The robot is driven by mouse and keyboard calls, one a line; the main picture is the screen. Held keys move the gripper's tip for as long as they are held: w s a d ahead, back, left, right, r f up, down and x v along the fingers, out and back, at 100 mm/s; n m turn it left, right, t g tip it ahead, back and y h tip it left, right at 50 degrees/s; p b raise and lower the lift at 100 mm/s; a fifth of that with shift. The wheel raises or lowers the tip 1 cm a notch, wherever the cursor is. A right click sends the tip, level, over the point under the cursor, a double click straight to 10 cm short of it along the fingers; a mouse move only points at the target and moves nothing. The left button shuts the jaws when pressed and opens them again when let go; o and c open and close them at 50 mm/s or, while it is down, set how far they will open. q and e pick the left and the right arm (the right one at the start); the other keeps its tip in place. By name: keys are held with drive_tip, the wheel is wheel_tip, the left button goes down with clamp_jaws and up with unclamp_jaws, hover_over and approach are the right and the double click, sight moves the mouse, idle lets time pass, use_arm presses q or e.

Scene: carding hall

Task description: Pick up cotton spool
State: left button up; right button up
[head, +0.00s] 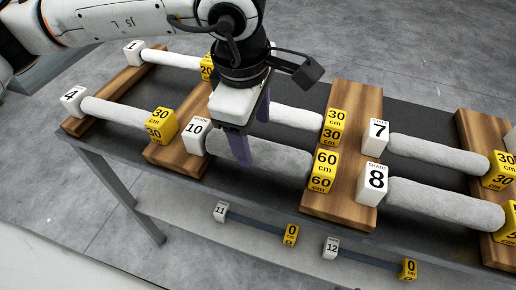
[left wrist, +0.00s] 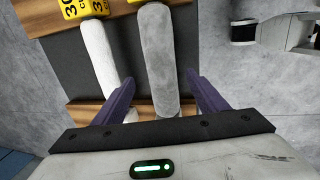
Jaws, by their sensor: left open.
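Several pale, fuzzy cotton spools lie in rows on a dark table with wooden cross blocks. One grey spool (head: 280,160) lies between the white block marked 10 (head: 194,132) and the yellow 60 cm block (head: 323,170). My left gripper (head: 252,136) points down over this spool, its purple fingers apart. In the left wrist view the grey spool (left wrist: 156,50) lies between the open fingers (left wrist: 159,77), with no visible grip on it. A whiter spool (left wrist: 98,55) lies to its left, close to one finger. My right gripper is not in view.
More spools lie at right by blocks 7 (head: 375,137) and 8 (head: 371,184), and at left by blocks 4 (head: 73,101) and 1 (head: 134,52). A lower shelf (head: 190,190) carries blocks 11 and 12. Grey floor surrounds the table.

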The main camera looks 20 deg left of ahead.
sight(254, 147)
use_arm(q)
wheel_tip(254, 147, down, 4)
drive_tip(key=shift+w+a+r+p, duration=0.1)
drive_tip(key=shift+w+p, duration=0.05)
drive_tip(key=shift+p, duration=0.2)
drive_tip(key=shift+w+f, duration=0.15)
drive_tip(key=shift+f, duration=0.4)
drive_tip(key=c, duration=1.2)
